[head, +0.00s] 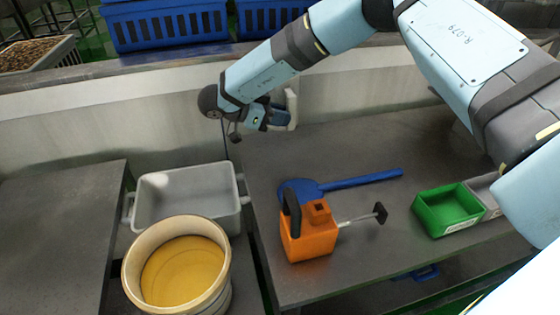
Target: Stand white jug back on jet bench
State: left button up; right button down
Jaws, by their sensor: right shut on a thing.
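My right gripper (280,117) is at the end of the arm that comes in from the right. It is above the far left part of the jet bench (385,145), near the pale wall. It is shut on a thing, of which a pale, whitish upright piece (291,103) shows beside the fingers. This looks like part of the white jug, but the arm and gripper hide most of it, so I cannot tell its tilt. My left gripper is out of view.
On the bench are an orange jug (310,238) with a black handle, a blue scoop (350,184), a black-ended tool (379,213) and a green bin (444,211). Left of it are a grey tub (150,207) and a round drum (128,273) with yellow contents. The bench's back middle is clear.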

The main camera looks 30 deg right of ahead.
jog(key=shift+f+b, duration=0.75)
jog(key=shift+f, duration=6.55)
jog(key=c, duration=1.1)
grip_release()
jog(key=shift+o, duration=0.2)
jog(key=shift+r, duration=0.1)
jog(key=shift+w+a+r, duration=0.1)
jog(key=shift+a, duration=0.25)
jog(key=v, duration=1.1)
jog(key=shift+r, duration=0.15)
